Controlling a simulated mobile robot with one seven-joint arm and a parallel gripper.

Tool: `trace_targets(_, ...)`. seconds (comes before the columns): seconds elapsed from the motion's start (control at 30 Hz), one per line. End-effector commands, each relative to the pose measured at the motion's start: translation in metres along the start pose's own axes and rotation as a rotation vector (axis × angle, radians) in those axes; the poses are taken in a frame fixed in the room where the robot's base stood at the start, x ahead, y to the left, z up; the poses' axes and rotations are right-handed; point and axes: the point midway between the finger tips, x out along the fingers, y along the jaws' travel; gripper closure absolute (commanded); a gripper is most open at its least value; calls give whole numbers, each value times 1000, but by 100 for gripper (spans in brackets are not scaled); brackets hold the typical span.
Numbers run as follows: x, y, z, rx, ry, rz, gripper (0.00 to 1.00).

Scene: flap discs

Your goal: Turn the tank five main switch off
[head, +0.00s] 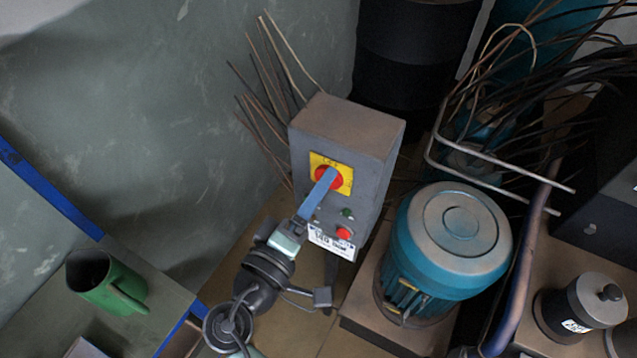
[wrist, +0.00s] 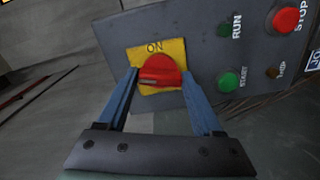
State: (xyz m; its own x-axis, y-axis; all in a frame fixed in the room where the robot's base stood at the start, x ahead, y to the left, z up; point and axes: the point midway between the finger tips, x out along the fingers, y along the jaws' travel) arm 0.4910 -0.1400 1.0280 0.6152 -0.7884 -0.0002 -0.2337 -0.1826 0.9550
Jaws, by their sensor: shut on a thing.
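A grey control box (head: 345,125) stands at the middle of the head view. On its front is a red rotary switch (head: 330,178) on a yellow plate (head: 346,184). In the wrist view the red switch (wrist: 160,72) sits between the blue fingers of my gripper (wrist: 158,75), and the yellow plate (wrist: 145,55) reads "ON" at its top. My gripper (head: 326,180) is shut on the red switch in the head view, hiding part of it. I cannot read which tank the box's label (head: 331,243) names.
A green start button (wrist: 229,81), a red stop button (wrist: 286,20) and indicator lamps sit beside the switch. A teal motor (head: 452,240) stands right of the box. Stiff wires (head: 268,75) stick out behind it.

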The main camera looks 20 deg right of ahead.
Motion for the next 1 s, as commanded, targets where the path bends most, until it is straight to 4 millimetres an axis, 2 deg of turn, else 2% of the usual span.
trace_targets(0.4,0,0,0,-256,-1,-2,88)
trace_targets(1.0,0,-1,1,-321,-1,-2,88)
